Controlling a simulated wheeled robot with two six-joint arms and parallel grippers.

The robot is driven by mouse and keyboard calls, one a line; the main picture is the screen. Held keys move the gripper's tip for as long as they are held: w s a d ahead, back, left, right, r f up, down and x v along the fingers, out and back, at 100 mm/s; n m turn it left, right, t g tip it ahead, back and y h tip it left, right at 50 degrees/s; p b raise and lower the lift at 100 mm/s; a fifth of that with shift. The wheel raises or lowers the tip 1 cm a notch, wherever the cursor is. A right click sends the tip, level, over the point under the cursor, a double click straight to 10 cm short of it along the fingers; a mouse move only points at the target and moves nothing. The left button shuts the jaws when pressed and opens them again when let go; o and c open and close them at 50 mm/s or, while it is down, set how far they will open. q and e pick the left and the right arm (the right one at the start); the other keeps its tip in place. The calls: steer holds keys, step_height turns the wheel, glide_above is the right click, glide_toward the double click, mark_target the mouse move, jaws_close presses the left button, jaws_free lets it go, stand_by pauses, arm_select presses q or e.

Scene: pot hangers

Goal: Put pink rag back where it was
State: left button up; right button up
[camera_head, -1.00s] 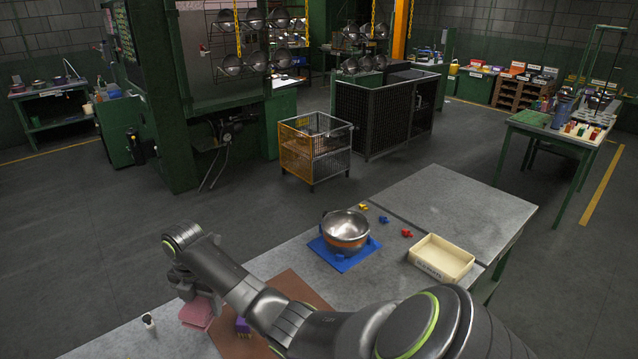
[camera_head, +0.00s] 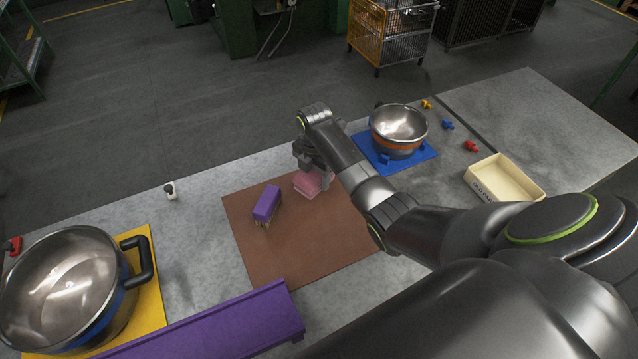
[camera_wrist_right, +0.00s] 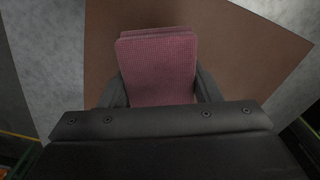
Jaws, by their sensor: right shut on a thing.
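The pink rag (camera_head: 308,184) is a folded pad at the far right part of the brown mat (camera_head: 300,243). In the right wrist view the rag (camera_wrist_right: 158,68) sits between the two fingers, with the brown mat (camera_wrist_right: 240,60) below it. My right gripper (camera_head: 318,172) is shut on the rag, gripping it from both sides. I cannot tell whether the rag touches the mat or is slightly above it. My left gripper is not in view.
A purple brush (camera_head: 267,205) stands on the mat, left of the rag. A steel bowl (camera_head: 398,125) sits on a blue base behind my right arm. A large pot (camera_head: 62,285) stands on a yellow mat at left. A cream tray (camera_head: 505,180) lies at right. A purple rail (camera_head: 215,325) lies in front.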

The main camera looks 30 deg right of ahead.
steer(key=shift+f, duration=0.8)
step_height(320, 180, down, 2)
steer(key=shift+d+f, duration=0.1)
steer(key=shift+f, duration=0.65)
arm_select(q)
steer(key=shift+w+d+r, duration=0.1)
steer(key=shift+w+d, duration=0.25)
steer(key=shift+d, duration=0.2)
arm_select(e)
steer(key=shift+f, duration=0.2)
steer(key=o, duration=1.1)
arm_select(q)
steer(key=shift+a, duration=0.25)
arm_select(e)
steer(key=shift+r, duration=0.1)
